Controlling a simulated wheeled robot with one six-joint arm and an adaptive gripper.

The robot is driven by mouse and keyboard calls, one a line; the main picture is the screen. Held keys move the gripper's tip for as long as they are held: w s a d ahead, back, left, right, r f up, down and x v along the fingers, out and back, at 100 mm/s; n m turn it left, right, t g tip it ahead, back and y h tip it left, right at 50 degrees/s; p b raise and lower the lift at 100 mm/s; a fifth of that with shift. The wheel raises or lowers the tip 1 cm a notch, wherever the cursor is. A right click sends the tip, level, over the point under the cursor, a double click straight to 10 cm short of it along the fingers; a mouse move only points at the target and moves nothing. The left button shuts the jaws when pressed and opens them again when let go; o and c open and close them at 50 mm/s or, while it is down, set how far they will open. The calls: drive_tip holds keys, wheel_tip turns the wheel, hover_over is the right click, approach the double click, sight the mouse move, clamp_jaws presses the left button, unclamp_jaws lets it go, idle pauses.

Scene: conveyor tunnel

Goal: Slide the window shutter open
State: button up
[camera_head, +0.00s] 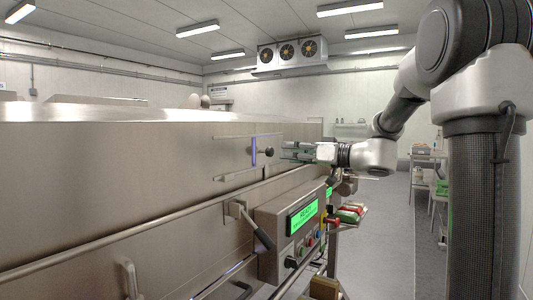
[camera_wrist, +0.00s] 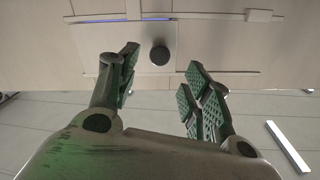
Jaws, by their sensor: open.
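The window shutter (camera_wrist: 115,50) is a flat metal plate between two rails, with a round black knob on it (camera_wrist: 159,55). In the head view the knob (camera_head: 268,152) stands out from the tunnel's side wall, just right of a thin blue glowing strip (camera_head: 253,151). In the wrist view a blue strip also shows along the shutter's upper edge. My gripper (camera_head: 287,151) is just right of the knob, pointing at the wall. In the wrist view its green-padded fingers (camera_wrist: 163,85) are spread apart and empty. The knob is ahead of the gap between them, with no visible contact.
A control box (camera_head: 293,222) with a green display and coloured buttons juts out below the shutter. A lever handle (camera_head: 250,225) is left of it. Long rails (camera_head: 110,238) run along the metal wall. The aisle floor (camera_head: 385,240) to the right is clear.

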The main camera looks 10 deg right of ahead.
sight(272, 152)
drive_tip(key=x, duration=0.7)
drive_tip(key=shift+w+a+f, duration=0.1)
drive_tip(key=shift+w+a, duration=0.2)
drive_tip(key=shift+w, duration=0.05)
clamp_jaws()
